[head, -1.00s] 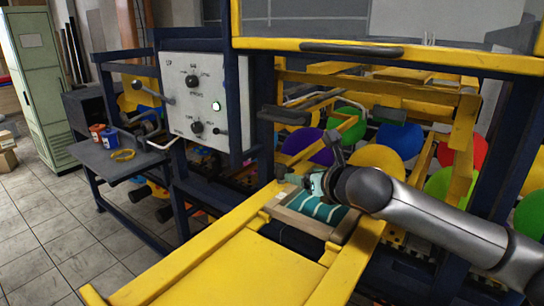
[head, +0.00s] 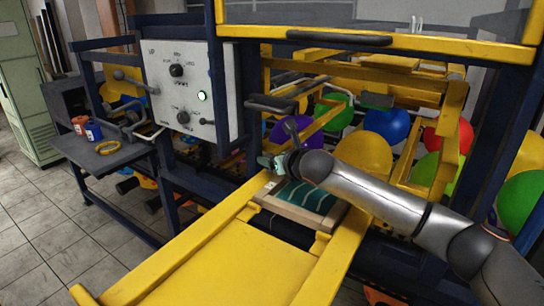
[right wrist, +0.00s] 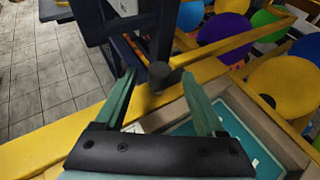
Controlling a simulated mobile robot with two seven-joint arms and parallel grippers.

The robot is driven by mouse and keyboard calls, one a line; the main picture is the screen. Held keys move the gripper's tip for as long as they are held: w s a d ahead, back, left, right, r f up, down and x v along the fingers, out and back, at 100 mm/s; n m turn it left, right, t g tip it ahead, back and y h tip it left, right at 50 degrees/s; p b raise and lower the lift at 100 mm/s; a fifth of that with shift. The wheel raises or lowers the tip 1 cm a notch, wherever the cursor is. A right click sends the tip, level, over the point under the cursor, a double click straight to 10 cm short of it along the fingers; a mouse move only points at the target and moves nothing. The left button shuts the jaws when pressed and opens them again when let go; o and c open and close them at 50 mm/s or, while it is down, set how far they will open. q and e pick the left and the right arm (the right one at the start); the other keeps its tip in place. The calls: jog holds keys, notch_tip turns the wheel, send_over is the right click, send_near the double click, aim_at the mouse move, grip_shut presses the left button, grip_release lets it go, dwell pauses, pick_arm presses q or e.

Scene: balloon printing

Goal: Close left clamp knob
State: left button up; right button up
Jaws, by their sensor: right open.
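A dark, round knob (right wrist: 160,73), seemingly the left clamp knob, stands at the yellow frame rail between the fingertips. I see no clear contact with it. The screen's wooden frame (right wrist: 279,143) lies to the right, below the fingers. In the head view I cannot make out the knob by the gripper. My left gripper is not in view.
A yellow frame (head: 215,262) surrounds the near side of the screen. A white control panel (head: 190,88) stands to the left. Several coloured balloons (head: 363,155) fill the machine behind. A side shelf (head: 85,150) holds a red and a blue container and a yellow ring.

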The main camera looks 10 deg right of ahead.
jog(key=shift+x, duration=1.1)
jog(key=shift+c, duration=0.4)
grip_shut()
